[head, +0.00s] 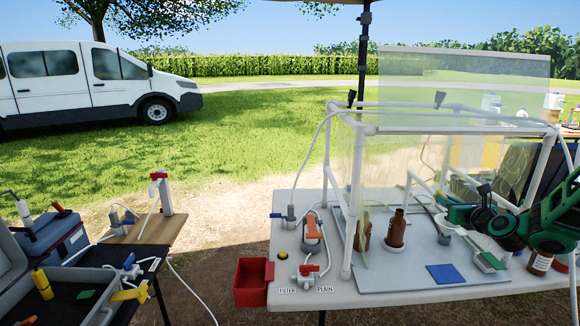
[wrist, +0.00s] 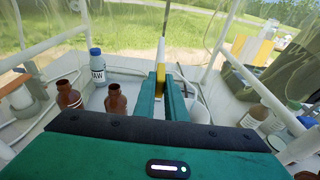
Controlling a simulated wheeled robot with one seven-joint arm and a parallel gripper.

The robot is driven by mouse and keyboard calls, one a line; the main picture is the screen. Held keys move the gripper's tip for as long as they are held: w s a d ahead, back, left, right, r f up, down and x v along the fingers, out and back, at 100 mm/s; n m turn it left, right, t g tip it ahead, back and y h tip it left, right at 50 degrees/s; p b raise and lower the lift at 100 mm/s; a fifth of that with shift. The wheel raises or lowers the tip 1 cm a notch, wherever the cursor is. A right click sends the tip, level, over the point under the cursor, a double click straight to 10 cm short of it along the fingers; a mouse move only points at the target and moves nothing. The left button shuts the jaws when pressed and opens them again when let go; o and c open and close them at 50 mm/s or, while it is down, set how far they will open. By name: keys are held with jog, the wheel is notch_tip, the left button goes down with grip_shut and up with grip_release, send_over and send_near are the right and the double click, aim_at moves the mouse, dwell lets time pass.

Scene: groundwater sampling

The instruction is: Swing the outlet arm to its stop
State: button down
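In the wrist view, the green fingers of my gripper (wrist: 161,85) point forward, with only a narrow gap between them. A yellow piece (wrist: 168,75) shows just beyond the fingertips. I cannot tell whether this tube is the outlet arm, or whether the fingers touch it. In the head view, my green and black arm reaches in from the right edge, beside the white pipe frame (head: 357,210). The fingertips are not clear there.
Open brown bottles (wrist: 117,103) stand left of my gripper, with a blue-capped white bottle (wrist: 96,67) behind. More bottles (wrist: 255,115) stand at the right.

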jog(key=w+d+n+g+y, duration=0.1)
jog(key=d+n+y, duration=0.2)
jog(key=d, duration=0.4)
jog(key=shift+w+d+n+y, duration=0.15)
jog(key=shift+d+n+y, duration=0.15)
jog(key=shift+y, duration=0.4)
